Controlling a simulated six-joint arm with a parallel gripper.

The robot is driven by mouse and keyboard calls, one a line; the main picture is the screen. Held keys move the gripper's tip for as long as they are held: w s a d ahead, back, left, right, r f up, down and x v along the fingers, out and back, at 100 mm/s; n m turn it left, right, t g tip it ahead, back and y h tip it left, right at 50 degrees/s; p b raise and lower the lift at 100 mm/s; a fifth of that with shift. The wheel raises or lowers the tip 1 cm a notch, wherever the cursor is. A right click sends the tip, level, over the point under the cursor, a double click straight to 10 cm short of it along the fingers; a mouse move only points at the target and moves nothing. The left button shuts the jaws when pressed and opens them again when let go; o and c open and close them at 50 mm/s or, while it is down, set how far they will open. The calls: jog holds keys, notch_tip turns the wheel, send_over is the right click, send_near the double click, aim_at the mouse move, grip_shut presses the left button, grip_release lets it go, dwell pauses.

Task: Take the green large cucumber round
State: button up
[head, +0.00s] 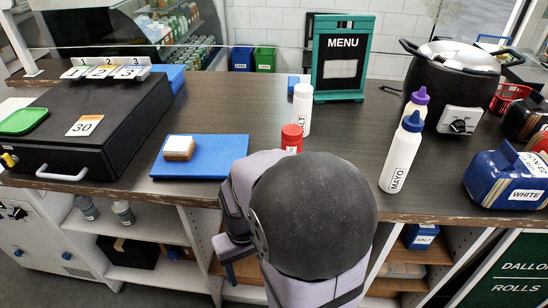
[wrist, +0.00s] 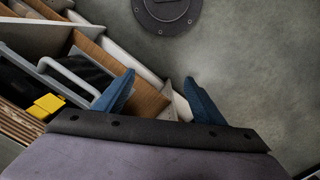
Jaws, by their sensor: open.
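I cannot make out a green cucumber in either view. My gripper shows in the wrist view (wrist: 160,90) with its two blue fingers wide apart and nothing between them. It points down toward the grey floor and the shelf under the counter. In the head view my arm's dark round joint hides part of the counter's front edge, and my gripper (head: 229,268) hangs in front of the shelves, below the counter top.
A blue board (head: 215,151) holds a small brown-and-white block (head: 179,148). A black box (head: 92,125) carries a flat green piece (head: 22,121). Bottles (head: 401,158), a menu stand (head: 342,62), a black pot (head: 451,78) and a blue caddy (head: 503,181) stand on the counter. The middle is fairly clear.

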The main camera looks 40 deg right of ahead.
jog(key=w+d+r+m+t+h+p, duration=0.1)
jog(key=w+d+r+m+h+p, duration=0.1)
jog(key=w+d+r+m+p, duration=0.2)
jog(key=w+d+r+m+t+h+p, duration=0.1)
jog(key=w+d+r+m+p, duration=0.3)
jog(key=d+r, duration=0.6)
jog(key=w+r+m+h, duration=0.1)
jog(key=w+r+m, duration=0.1)
jog(key=w+r, duration=0.1)
jog(key=shift+r, duration=0.2)
jog(key=shift+w+p+x, duration=0.15)
jog(key=shift+p+x, duration=0.4)
jog(key=shift+x, duration=1.3)
jog(key=shift+w+p+x, duration=0.15)
jog(key=shift+p+x, duration=0.4)
jog(key=shift+x, duration=1.35)
jog(key=shift+r, duration=0.1)
jog(key=c, duration=1.1)
